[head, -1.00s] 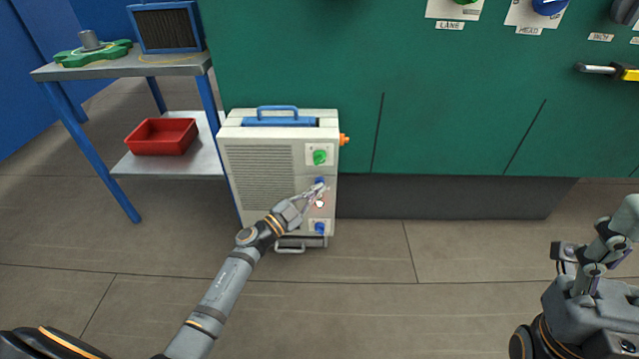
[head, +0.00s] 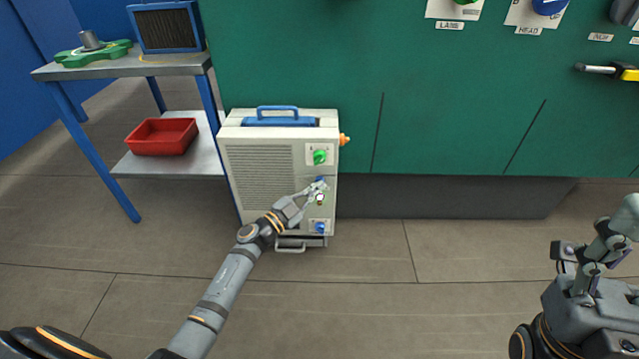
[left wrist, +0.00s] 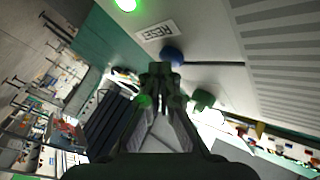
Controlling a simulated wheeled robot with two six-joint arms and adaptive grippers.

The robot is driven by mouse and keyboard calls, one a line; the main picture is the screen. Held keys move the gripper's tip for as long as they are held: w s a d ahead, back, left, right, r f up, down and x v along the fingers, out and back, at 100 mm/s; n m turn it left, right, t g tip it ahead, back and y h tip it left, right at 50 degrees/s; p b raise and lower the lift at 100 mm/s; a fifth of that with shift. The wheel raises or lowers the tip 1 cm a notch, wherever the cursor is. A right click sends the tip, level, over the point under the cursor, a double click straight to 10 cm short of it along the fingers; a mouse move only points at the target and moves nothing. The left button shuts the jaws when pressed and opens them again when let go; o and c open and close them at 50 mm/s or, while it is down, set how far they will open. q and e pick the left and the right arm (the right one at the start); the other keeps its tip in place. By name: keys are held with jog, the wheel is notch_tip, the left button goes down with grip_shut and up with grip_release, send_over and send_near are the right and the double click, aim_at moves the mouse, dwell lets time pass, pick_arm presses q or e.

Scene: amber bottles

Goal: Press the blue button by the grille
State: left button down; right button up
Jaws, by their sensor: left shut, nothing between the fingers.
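A white cabinet (head: 231,190) with a grey grille (head: 262,176) stands on the floor in the head view. Right of the grille are a green button (head: 319,157), a blue button (head: 320,179) below it and another blue knob (head: 320,228) lower down. My left gripper (head: 319,187) is shut and empty, its tips at the upper blue button and partly covering it. In the left wrist view, a blue button (left wrist: 172,55) lies just beyond the fingertips (left wrist: 160,70), near a RESET label (left wrist: 157,30). Contact cannot be told. My right gripper (head: 563,252) is at the right, its fingers unclear.
A metal table (head: 130,68) with blue legs stands left of the cabinet, with a red bin (head: 162,136) on its lower shelf. A green panel wall (head: 450,110) rises behind. An orange knob (head: 343,139) sticks out of the cabinet's right side. The floor in front is clear.

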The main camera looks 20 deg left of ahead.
pick_arm(q)
jog(key=shift+s+d+p, duration=0.2)
jog(key=shift+s+p, duration=0.4)
jog(key=shift+s, duration=0.25)
jog(key=shift+s+d+p, duration=0.25)
jog(key=shift+s+p, duration=0.15)
jog(key=shift+s, duration=0.4)
jog(key=shift+s+d+p, duration=0.2)
jog(key=shift+s+p, duration=0.25)
jog(key=shift+s, duration=0.35)
jog(key=shift+s+d+p, duration=0.25)
jog(key=shift+s+p, duration=0.15)
jog(key=shift+s, duration=0.4)
jog(key=shift+r, duration=0.1)
